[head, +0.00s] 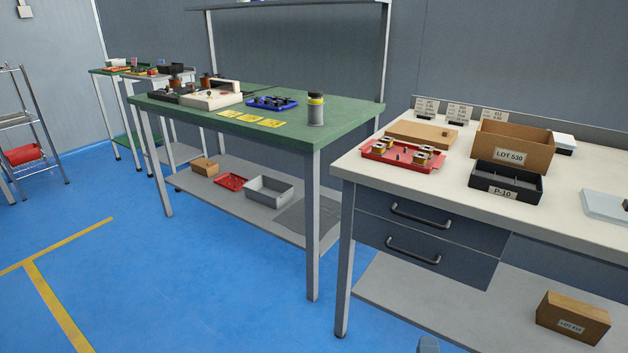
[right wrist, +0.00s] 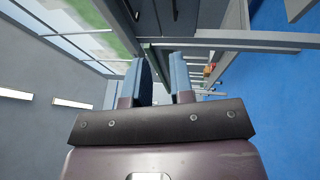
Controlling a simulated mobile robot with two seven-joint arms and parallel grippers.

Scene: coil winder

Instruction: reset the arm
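My right gripper (right wrist: 160,82) shows in the right wrist view with its two blue-grey fingers apart and nothing between them. In the head view only a small blue-grey tip of my right gripper (head: 428,345) shows at the bottom edge, in front of the white-topped bench (head: 365,183) and its lower shelf. The rest of my right arm is outside the head view. My left gripper and left arm are not in view.
A red tray (head: 376,156) with coil parts, a black P-10 box (head: 506,194) and a LOT 530 carton (head: 540,150) stand on the bench. A green-topped table (head: 345,115) stands left of it. The blue floor (head: 190,290) at front left is clear.

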